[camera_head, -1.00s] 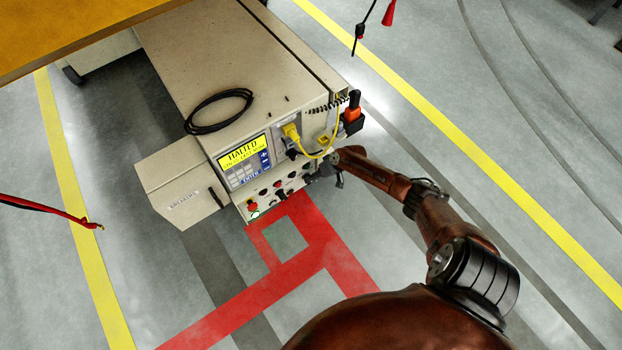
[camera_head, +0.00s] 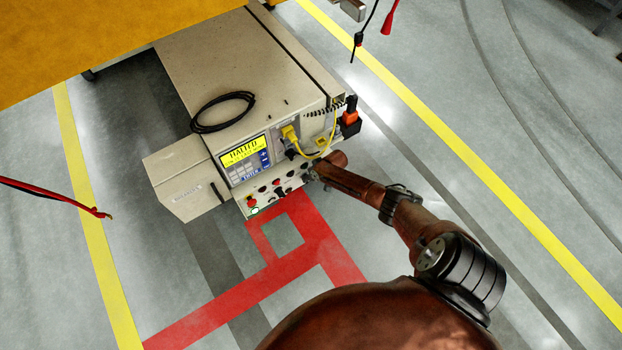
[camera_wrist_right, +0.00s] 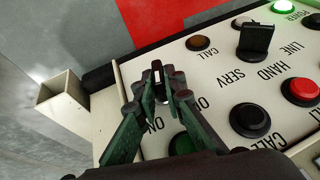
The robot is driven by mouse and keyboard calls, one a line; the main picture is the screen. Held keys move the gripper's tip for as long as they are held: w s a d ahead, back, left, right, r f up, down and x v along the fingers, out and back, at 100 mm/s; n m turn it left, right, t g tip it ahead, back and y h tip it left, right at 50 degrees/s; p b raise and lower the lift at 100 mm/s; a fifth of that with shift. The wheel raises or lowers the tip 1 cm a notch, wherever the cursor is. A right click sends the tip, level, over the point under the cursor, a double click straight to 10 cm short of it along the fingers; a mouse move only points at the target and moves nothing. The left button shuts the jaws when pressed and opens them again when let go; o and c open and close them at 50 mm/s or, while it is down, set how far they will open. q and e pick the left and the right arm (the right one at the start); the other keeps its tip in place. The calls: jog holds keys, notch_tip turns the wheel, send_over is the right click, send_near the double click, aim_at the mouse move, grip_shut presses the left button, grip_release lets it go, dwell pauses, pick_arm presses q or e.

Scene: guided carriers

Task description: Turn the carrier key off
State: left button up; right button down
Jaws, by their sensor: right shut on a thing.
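The carrier (camera_head: 225,75) is a beige cabinet with a lit yellow display (camera_head: 243,152) reading HALTED. Its lower control panel (camera_head: 243,207) has several buttons and a selector. My right gripper (camera_head: 311,175) is at the right end of this panel in the head view. In the right wrist view its green fingers (camera_wrist_right: 160,88) are closed around a small dark key (camera_wrist_right: 157,69) with a pale edge, beside ON lettering. The fingers hide most of the key and its lock, so its exact angle is unclear. My left gripper is out of view.
A black selector (camera_wrist_right: 255,40) and a red button (camera_wrist_right: 300,90) sit close to my right gripper. A red cable (camera_head: 60,195) hangs at left. The floor in front is clear.

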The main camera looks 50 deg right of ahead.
jog(key=h+p, duration=0.2)
jog(key=h, duration=0.1)
jog(key=shift+a+n+g, duration=0.3)
jog(key=shift+a, duration=0.1)
jog(key=shift+h+p, duration=0.3)
jog(key=shift+h, duration=0.1)
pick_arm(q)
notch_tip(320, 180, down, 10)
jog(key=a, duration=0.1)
pick_arm(e)
jog(key=shift+f+g+h, duration=0.1)
jog(key=shift+g+h, duration=0.2)
jog(key=shift+a+f+n+h, duration=0.1)
jog(key=shift+n+h, duration=0.2)
jog(key=shift+h, duration=0.1)
jog(key=h+b, duration=0.2)
jog(key=shift+a+f+g+h, duration=0.1)
jog(key=shift+g+h, duration=0.2)
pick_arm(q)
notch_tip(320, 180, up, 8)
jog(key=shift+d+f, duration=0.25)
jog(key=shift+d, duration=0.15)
pick_arm(e)
jog(key=shift+n+h, duration=0.3)
